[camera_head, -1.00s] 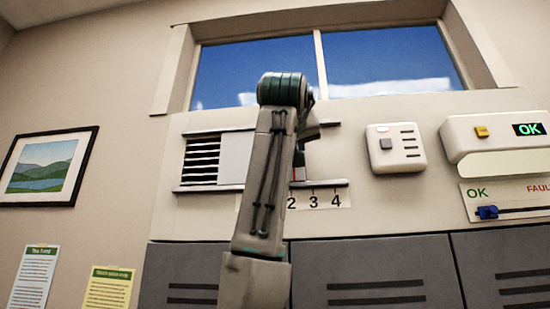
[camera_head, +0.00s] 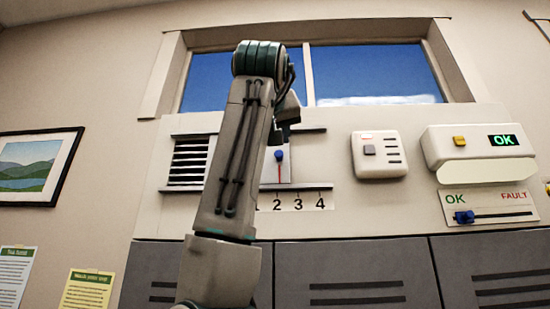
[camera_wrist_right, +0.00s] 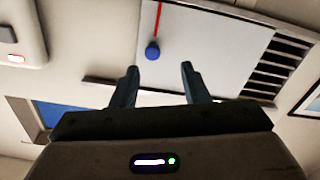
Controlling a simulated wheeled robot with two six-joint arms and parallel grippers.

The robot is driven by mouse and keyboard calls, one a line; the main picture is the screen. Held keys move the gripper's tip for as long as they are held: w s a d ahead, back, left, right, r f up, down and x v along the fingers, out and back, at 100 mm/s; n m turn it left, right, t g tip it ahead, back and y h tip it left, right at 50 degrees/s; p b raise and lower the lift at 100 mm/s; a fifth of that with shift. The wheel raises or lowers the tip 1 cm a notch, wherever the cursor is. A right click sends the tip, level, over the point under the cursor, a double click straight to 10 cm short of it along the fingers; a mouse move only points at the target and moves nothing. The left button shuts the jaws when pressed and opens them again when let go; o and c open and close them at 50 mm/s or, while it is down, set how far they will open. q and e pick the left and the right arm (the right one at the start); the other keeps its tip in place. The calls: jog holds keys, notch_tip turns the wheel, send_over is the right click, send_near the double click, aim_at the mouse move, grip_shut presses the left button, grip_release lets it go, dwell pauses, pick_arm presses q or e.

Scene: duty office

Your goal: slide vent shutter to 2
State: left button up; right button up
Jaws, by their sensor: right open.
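The vent shutter (camera_head: 272,175) is a pale plate that partly covers the dark slats (camera_head: 190,162). It carries a blue knob (camera_head: 279,155) with a red line running down from it, which lines up with about the 2 on the number scale (camera_head: 298,203). My right arm hides the shutter's left part. My right gripper (camera_head: 287,112) is above the knob in the head view. In the right wrist view, which is upside down, the open fingers (camera_wrist_right: 159,68) are empty and the knob (camera_wrist_right: 152,50) is just beyond their tips, apart from them. My left gripper is not in view.
To the right are a white switch box (camera_head: 379,155), an OK display unit (camera_head: 480,141) and an OK/FAULT slider with a blue knob (camera_head: 464,217). Grey lockers (camera_head: 340,280) stand below, and a window (camera_head: 370,75) is above.

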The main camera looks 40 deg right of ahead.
jog(key=b+v, duration=0.1)
jog(key=v, duration=0.3)
jog(key=shift+s+a, duration=0.2)
jog(key=shift+a, duration=0.1)
dwell(0.4)
